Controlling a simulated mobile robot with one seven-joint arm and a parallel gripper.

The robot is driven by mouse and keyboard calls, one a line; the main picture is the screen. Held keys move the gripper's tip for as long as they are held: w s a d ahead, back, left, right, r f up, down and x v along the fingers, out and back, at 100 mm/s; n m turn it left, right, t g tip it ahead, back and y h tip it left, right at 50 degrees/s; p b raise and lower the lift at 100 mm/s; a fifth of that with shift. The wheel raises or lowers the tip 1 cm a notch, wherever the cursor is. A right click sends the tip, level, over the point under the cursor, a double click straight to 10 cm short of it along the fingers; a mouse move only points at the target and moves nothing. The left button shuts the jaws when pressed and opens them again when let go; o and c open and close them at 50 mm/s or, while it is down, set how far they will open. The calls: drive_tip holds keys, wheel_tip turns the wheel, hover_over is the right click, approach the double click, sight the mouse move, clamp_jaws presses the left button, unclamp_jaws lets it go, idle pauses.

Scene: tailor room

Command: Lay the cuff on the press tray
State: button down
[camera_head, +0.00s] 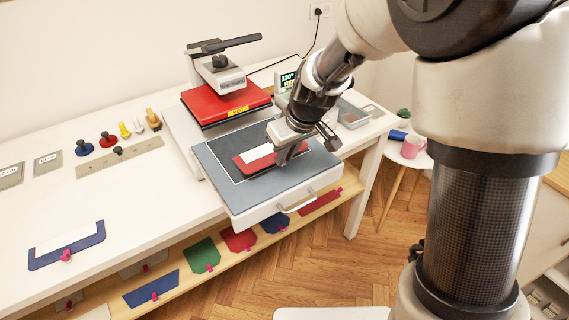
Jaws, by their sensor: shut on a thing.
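A red cuff (263,164) with a white strip (257,152) on it is over the dark pad of the pulled-out press tray (225,175). My gripper (291,158) is shut on the red cuff at its right part, pointing down above the tray. The gripper hides part of the cuff's right side. I cannot tell whether the cuff touches the pad or is held just above it. The tray's front handle (298,204) faces the room.
The red heat press (226,102) stands open behind the tray. A blue cuff with a white strip (66,246) lies at the table's left. Dark blue and red knobs, a ruler (118,158) and grey plates lie further back. A pink mug (413,146) stands right.

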sight(282, 174)
drive_tip(key=shift+f, duration=1.7)
drive_tip(key=shift+f+b, duration=0.3)
drive_tip(key=shift+b, duration=0.2)
drive_tip(key=c, duration=1.8)
unclamp_jaws()
drive_tip(key=shift+r+p, duration=0.5)
drive_tip(key=shift+r, duration=0.05)
drive_tip(key=v, duration=1.1)
drive_tip(key=s+d+r+m+t+h, duration=0.1)
drive_tip(key=s+d+r+m, duration=0.2)
drive_tip(key=s+d, duration=0.3)
drive_tip(key=s+d+r+m+h, duration=0.1)
drive_tip(key=s+d+r+m, duration=0.2)
drive_tip(key=s, duration=1)
drive_tip(key=d+r, duration=0.2)
drive_tip(key=d, duration=0.1)
drive_tip(key=shift+s+r+m+t+h+p, duration=0.25)
drive_tip(key=shift+r+m+t+h+p, duration=0.05)
drive_tip(key=shift+r+m+t, duration=0.1)
